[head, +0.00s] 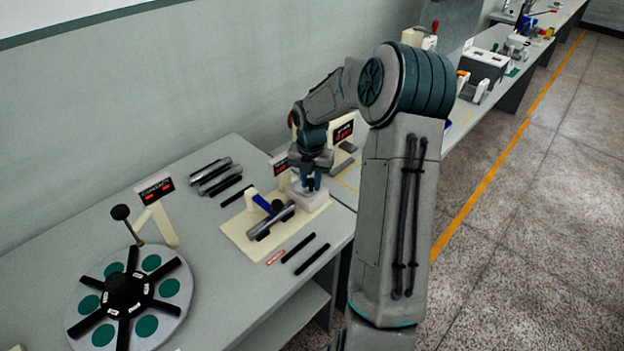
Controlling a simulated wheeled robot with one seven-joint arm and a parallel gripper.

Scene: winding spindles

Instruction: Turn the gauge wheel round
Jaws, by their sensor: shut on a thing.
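My gripper (311,186) points down at the right end of a cream base plate (250,245), just above a pale block (309,199). Its fingers are shut on a small part at the top of the block, which they mostly hide. I cannot tell whether this part is the gauge wheel. A grey cylinder with dark parts (270,222) lies beside the block, near a blue piece (262,202). At the lower left, a large round grey wheel (180,285) with green discs, black spokes and a dark hub lies flat on the bench.
A black-knobbed lever (122,213) and a display on a cream stand (158,222) stand behind the large wheel. Grey cylinders (213,176) lie at the back. Black rods (305,252) lie near the front edge. More equipment lines the bench beyond my arm.

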